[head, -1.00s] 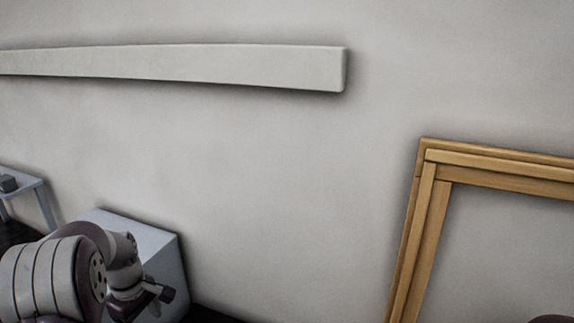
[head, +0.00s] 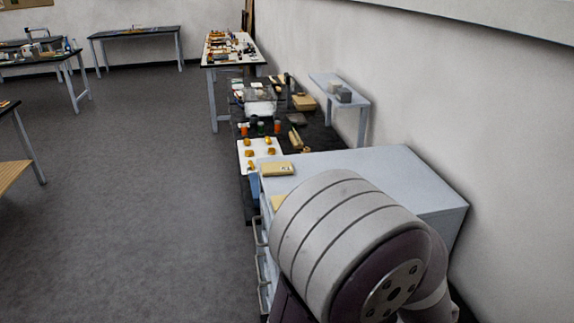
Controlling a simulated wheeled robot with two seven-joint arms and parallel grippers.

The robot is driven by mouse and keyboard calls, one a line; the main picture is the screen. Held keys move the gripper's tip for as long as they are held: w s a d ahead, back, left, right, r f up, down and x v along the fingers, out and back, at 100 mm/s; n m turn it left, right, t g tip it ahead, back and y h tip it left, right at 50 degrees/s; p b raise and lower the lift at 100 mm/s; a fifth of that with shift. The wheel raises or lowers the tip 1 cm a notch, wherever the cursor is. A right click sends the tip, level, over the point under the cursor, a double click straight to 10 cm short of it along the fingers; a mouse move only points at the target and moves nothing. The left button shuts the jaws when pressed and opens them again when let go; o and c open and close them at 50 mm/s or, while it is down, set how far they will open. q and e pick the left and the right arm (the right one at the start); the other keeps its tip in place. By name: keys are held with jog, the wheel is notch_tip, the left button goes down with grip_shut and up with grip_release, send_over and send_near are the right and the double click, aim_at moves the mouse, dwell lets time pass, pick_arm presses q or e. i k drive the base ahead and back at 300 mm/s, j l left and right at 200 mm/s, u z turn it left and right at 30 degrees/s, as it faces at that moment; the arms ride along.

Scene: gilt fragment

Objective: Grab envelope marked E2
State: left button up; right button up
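A tan envelope (head: 277,169) lies flat on the near left part of the grey cabinet top (head: 400,180). It bears a small dark mark that looks like E2, but it is too small to read surely. A second tan piece (head: 278,202) lies nearer on the same top, mostly hidden behind my arm. My large grey arm link fills the bottom middle and covers part of the cabinet. Neither gripper shows.
Beyond the cabinet is a dark table (head: 316,134) crowded with jars, boxes and a white tray (head: 247,160). A small grey shelf table (head: 352,88) stands by the right wall. Drawer handles (head: 262,232) line the cabinet's left side. Open floor (head: 140,190) lies left.

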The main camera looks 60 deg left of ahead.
aim_at(285, 167)
jog(key=u, duration=1.95)
jog(key=k+u, duration=0.2)
jog(key=u, duration=0.25)
jog(key=k+j+u, duration=0.15)
jog(key=u, duration=0.35)
jog(key=k+j+u, duration=0.2)
jog(key=u, duration=0.25)
jog(key=i+j+z, duration=0.1)
jog(key=i+j, duration=0.15)
jog(key=i, duration=0.3)
jog(key=i+j, duration=0.3)
jog(key=i, duration=0.25)
jog(key=i+j+z, duration=0.15)
jog(key=i+j, duration=0.15)
jog(key=i, duration=0.25)
jog(key=i+l+z, duration=0.15)
jog(key=i+z, duration=0.75)
jog(key=i, duration=0.15)
jog(key=i+j+z, duration=0.2)
jog(key=i+z, duration=0.25)
